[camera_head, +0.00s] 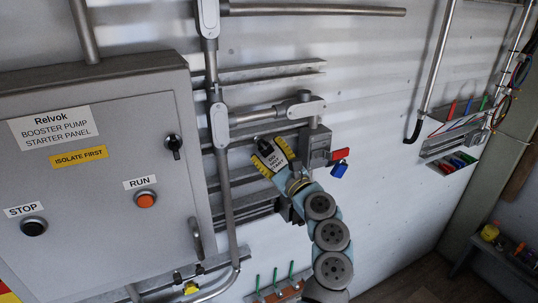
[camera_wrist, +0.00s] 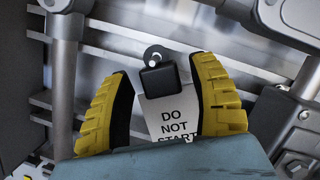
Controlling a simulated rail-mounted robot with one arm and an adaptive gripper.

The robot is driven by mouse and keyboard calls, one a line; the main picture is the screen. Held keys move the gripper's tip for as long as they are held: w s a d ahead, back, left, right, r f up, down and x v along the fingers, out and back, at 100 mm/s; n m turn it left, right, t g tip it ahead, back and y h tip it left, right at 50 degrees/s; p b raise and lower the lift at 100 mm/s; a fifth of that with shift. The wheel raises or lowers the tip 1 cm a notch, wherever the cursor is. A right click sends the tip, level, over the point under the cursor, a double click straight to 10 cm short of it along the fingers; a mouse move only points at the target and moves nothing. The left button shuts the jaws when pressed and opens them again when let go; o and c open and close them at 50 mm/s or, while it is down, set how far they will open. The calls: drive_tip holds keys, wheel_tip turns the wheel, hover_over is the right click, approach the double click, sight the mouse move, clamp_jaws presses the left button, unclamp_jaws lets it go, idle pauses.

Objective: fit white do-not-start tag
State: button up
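The white tag (camera_wrist: 168,118) reads DO NOT START. It has a black block (camera_wrist: 160,80) at its top, and above that a dark tab with a small bright pin or hole. My gripper (camera_wrist: 162,88) has its two yellow fingers spread on either side of the tag and block. A gap shows between the left finger and the block; at the right the tag's edge meets or passes behind the finger. My wrist hides the tag's lower end. In the head view the tag (camera_head: 273,158) shows between my gripper's fingers (camera_head: 265,153), in front of the wall rails.
A grey starter panel (camera_head: 100,215) with STOP and RUN buttons and a black switch (camera_head: 174,143) stands left. A grey box (camera_head: 316,146) with a red piece (camera_head: 340,154) and blue padlock (camera_head: 339,170) is right of my gripper. Pipes and rails run close behind.

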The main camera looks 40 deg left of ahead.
drive_tip(key=shift+d, duration=0.1)
drive_tip(key=v, duration=1.1)
drive_tip(key=shift+d, duration=0.35)
drive_tip(key=shift+s+f, duration=0.1)
drive_tip(key=shift+f, duration=0.05)
